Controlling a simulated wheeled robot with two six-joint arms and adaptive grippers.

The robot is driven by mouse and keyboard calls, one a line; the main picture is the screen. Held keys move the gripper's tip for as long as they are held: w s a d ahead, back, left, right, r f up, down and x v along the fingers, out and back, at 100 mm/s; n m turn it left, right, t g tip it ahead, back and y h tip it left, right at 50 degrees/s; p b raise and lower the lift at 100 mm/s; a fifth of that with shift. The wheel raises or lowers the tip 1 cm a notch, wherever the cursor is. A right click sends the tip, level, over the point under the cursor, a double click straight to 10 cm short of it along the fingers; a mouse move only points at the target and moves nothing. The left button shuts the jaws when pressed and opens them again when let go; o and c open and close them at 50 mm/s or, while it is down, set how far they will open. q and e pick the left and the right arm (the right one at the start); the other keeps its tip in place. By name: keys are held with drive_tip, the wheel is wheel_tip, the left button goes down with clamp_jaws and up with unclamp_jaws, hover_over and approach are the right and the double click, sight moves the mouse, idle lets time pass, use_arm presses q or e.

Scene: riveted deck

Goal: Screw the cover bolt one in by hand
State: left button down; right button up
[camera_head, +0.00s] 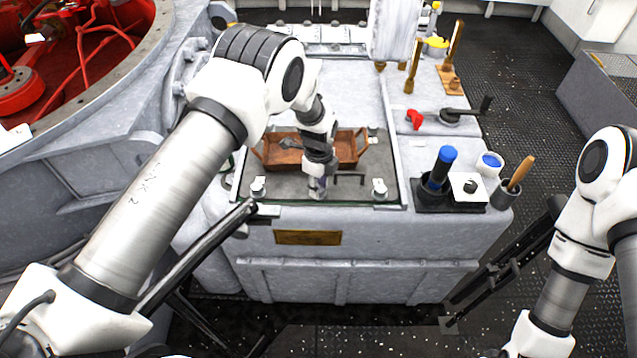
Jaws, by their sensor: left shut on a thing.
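My left arm reaches in from the left, and my left gripper (318,184) points straight down at the front part of the grey cover plate (290,187). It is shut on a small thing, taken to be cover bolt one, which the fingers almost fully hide. I cannot tell how deep the bolt sits. Two white fittings stand at the plate's front corners, one on the left (258,187) and one on the right (379,188). My right arm is at the right edge; its gripper is not in view.
A brown wooden tray (272,150) lies behind the gripper. Right of the plate are a red handle (414,119), a blue-capped bottle (441,168), a white container (489,164) and a cup with a wooden handle (508,193).

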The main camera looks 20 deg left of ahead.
use_arm(q)
drive_tip(key=m, duration=0.3)
drive_tip(key=m+p, duration=0.1)
drive_tip(key=m, duration=0.1)
drive_tip(key=shift+w+r+m, duration=0.25)
drive_tip(key=shift+r+m, duration=0.05)
drive_tip(key=m, duration=0.4)
drive_tip(key=shift+p, duration=0.35)
drive_tip(key=m+p, duration=0.1)
drive_tip(key=m, duration=0.1)
drive_tip(key=shift+r+m, duration=0.1)
drive_tip(key=shift+m, duration=0.3)
drive_tip(key=shift+m+p, duration=0.9)
drive_tip(key=shift+m, duration=0.2)
drive_tip(key=shift+f, duration=0.2)
drive_tip(key=c, duration=0.8)
unclamp_jaws()
drive_tip(key=shift+s, duration=0.2)
